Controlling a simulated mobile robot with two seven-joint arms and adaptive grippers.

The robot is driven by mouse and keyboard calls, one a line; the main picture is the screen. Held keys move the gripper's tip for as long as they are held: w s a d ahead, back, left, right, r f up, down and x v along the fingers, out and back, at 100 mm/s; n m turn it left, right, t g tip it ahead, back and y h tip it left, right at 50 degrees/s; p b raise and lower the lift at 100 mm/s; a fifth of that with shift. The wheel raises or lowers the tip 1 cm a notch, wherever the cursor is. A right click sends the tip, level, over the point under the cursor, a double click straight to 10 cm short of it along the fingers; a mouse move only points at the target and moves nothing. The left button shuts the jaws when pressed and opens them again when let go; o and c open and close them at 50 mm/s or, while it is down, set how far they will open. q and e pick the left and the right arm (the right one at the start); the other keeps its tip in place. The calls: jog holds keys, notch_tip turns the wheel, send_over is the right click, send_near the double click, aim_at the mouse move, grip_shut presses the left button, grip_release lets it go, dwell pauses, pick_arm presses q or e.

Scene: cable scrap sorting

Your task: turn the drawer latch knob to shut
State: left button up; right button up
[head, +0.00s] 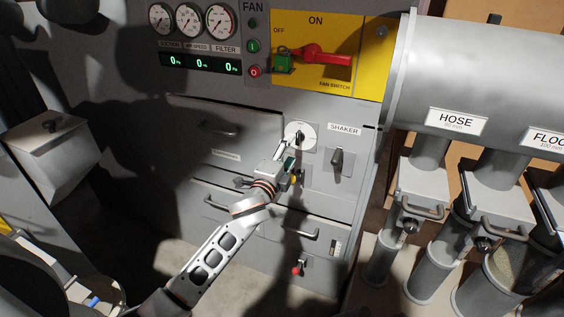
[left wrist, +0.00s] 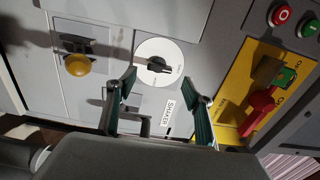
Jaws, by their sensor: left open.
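A round white dial with a small dark knob in its middle, which I take for the drawer latch knob (head: 300,136), is on the grey cabinet front beside the SHAKER label. In the left wrist view the latch knob (left wrist: 158,65) is a black pointer lying roughly across the picture; the dial's lettering is too small to read. My left gripper (head: 284,152) is just below the dial in the head view. In the left wrist view its fingers (left wrist: 163,90) are spread wide, empty, one on each side just below the dial. I see no contact with the knob. My right gripper is not visible.
A dark shaker knob (head: 337,160) is right of the dial. A yellow knob (left wrist: 77,64) is left of it in the wrist view. The red fan switch lever (head: 325,56) is above. Drawers with bar handles (head: 290,232) are below. Hose pipes (head: 427,196) stand at right.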

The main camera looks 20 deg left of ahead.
pick_arm(q)
jog(key=s, duration=0.6)
jog(key=shift+a, duration=0.15)
jog(key=s+d+f+n+g+h, duration=0.1)
jog(key=s+f+n+g, duration=0.6)
jog(key=s+f, duration=2.3)
jog(key=s+d+n, duration=0.1)
jog(key=n, duration=0.6)
jog(key=shift+h, duration=0.3)
jog(key=shift+s, duration=0.1)
